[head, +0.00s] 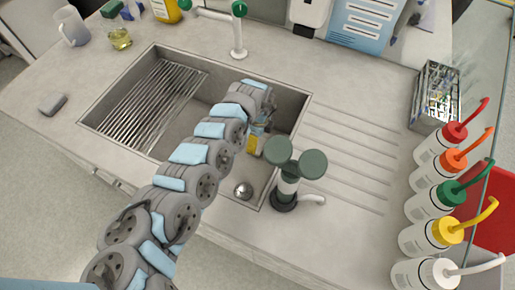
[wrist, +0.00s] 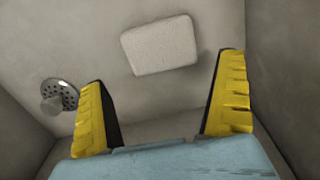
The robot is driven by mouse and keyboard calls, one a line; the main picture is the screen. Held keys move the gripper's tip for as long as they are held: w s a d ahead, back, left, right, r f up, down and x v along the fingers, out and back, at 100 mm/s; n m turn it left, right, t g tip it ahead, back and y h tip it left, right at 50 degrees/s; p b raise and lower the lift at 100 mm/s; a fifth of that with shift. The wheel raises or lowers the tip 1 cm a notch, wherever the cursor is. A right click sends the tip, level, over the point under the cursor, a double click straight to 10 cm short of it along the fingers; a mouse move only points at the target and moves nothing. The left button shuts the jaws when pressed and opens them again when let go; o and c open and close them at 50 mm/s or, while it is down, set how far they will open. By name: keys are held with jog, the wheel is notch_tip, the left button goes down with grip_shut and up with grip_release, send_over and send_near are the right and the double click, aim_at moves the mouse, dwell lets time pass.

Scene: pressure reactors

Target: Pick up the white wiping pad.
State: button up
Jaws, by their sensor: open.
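The white wiping pad (wrist: 160,45) lies on the sink floor in the wrist view, a pale block with rounded corners, slightly tilted in the picture. My gripper (wrist: 165,72) is open, with its yellow ribbed fingers spread on either side below the pad in the picture. Nothing is between the fingers, and the pad appears beyond the fingertips. In the head view my gripper (head: 257,143) reaches down into the sink (head: 288,103). The pad cannot be made out there, as my arm covers much of the basin.
The drain (wrist: 60,95) lies left of the fingers; sink walls rise at both sides. A green-topped fixture (head: 290,175) stands at the sink's right front edge. A tap (head: 238,40) is behind. Several wash bottles (head: 430,190) line the right. A grey block (head: 52,103) sits on the left counter.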

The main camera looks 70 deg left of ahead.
jog(key=shift+s+a+f+b, duration=0.15)
jog(key=shift+f+b, duration=0.8)
jog(key=shift+f, duration=0.7)
jog(key=shift+s+a+f+b, duration=0.15)
jog(key=shift+f+b, duration=0.75)
jog(key=shift+f, duration=0.7)
jog(key=shift+w, duration=0.1)
jog(key=shift+r, duration=0.1)
jog(key=shift+c, duration=0.3)
jog(key=c, duration=0.5)
